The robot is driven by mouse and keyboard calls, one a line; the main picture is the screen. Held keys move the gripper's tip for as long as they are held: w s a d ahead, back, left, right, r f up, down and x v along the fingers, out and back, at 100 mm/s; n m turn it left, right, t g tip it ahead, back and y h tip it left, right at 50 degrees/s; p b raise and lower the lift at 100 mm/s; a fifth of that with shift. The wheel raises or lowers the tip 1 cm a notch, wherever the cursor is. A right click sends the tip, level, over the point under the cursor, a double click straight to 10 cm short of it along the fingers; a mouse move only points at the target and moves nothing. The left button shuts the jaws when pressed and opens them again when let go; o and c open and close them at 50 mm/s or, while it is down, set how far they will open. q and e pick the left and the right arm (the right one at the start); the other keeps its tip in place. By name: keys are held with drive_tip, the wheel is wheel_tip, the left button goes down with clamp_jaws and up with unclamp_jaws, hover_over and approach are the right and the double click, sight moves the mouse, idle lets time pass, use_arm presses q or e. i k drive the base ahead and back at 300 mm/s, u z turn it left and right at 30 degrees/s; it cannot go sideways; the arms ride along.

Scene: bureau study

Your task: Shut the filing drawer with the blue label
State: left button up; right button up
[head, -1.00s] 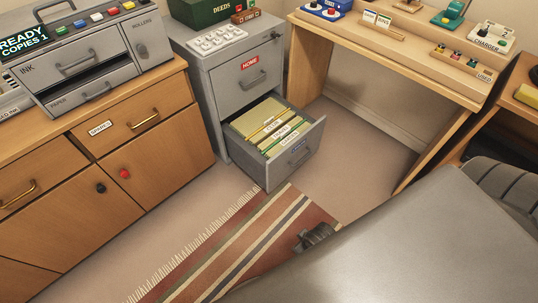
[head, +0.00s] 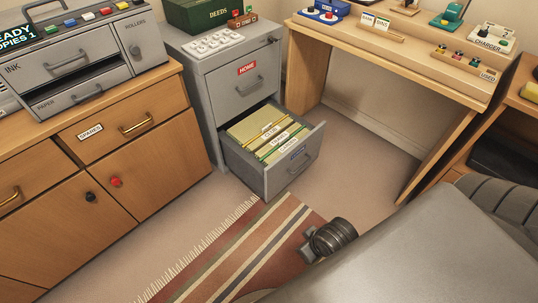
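The grey filing cabinet (head: 207,99) stands in the middle back of the head view. Its lower drawer (head: 277,182) is pulled out and holds several folders (head: 272,134). The upper drawer (head: 238,92) with the red HOME label (head: 246,68) is shut. A dark, rounded part of my arm shows over the rug at lower centre, apart from the drawer. I cannot make out fingers on it. No left gripper shows.
A striped rug (head: 237,255) lies on the floor before the drawer. A wooden cabinet (head: 152,140) with a grey machine (head: 85,62) stands at left. A wooden desk (head: 395,50) stands at right. Floor right of the drawer is clear.

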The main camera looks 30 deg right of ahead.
sight(268, 177)
drive_tip(key=z, duration=1.7)
drive_tip(key=i, duration=0.35)
drive_tip(key=u, duration=1.7)
